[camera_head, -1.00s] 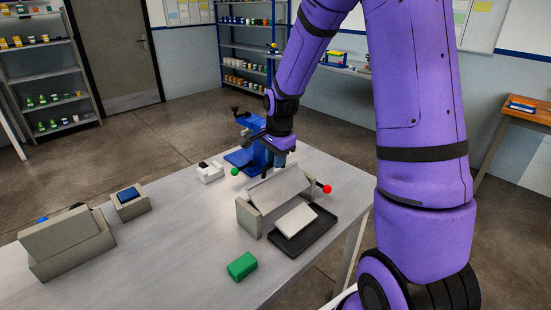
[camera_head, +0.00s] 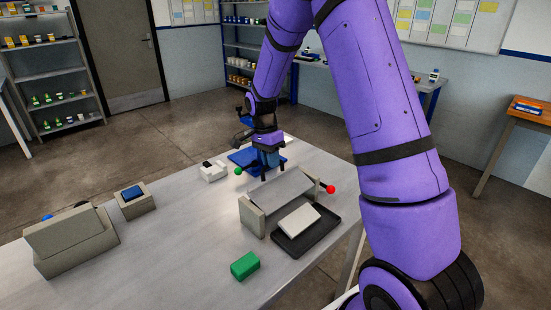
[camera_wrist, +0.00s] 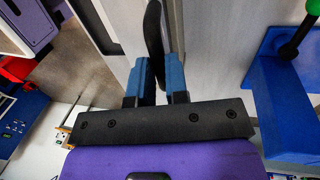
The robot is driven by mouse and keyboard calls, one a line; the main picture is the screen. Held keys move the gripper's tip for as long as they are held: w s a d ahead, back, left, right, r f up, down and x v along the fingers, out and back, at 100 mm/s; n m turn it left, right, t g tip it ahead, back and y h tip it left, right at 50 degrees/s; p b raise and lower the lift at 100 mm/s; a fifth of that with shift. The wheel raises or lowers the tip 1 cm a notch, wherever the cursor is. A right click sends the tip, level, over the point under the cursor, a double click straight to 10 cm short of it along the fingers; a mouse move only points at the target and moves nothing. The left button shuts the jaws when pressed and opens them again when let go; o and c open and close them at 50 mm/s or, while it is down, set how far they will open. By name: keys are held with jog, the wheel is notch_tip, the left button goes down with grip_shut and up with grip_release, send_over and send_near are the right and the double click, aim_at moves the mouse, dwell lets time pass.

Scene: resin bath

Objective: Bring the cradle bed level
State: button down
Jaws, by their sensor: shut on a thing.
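The cradle (camera_head: 252,218) is a pale grey trough on the bench, with a light grey bed panel (camera_head: 282,187) that looks tilted. A red ball knob (camera_head: 330,189) on a short dark rod sticks out at its right end. My gripper (camera_head: 272,177) is low behind the cradle's far side. In the wrist view its blue fingertips (camera_wrist: 157,85) are shut on a dark, rounded, flat piece (camera_wrist: 154,40) beside pale panels. What that piece joins to is hidden. A green ball knob (camera_head: 238,171) stands left of my gripper, and a green knob also shows in the wrist view (camera_wrist: 289,51).
A black tray (camera_head: 284,247) with a white slab (camera_head: 299,219) lies in front of the cradle. A green block (camera_head: 245,265) is nearer. A blue fixture (camera_head: 243,157) and a small white box (camera_head: 213,171) stand behind. Grey boxes (camera_head: 75,240) are at left. The bench middle is clear.

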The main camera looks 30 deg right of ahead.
jog(key=shift+w+a+f+g+h, duration=0.15)
jog(key=shift+w+f+g, duration=0.6)
jog(key=shift+f, duration=0.2)
jog(key=shift+w+a+f+g+h, duration=0.15)
jog(key=shift+w+f+g, duration=0.55)
jog(key=shift+f, duration=0.25)
jog(key=c, duration=1.1)
grip_release()
jog(key=shift+f, duration=0.1)
jog(key=v, duration=1)
jog(key=shift+w+a+r, duration=0.1)
jog(key=shift+w+r, duration=0.1)
jog(key=shift+r, duration=0.15)
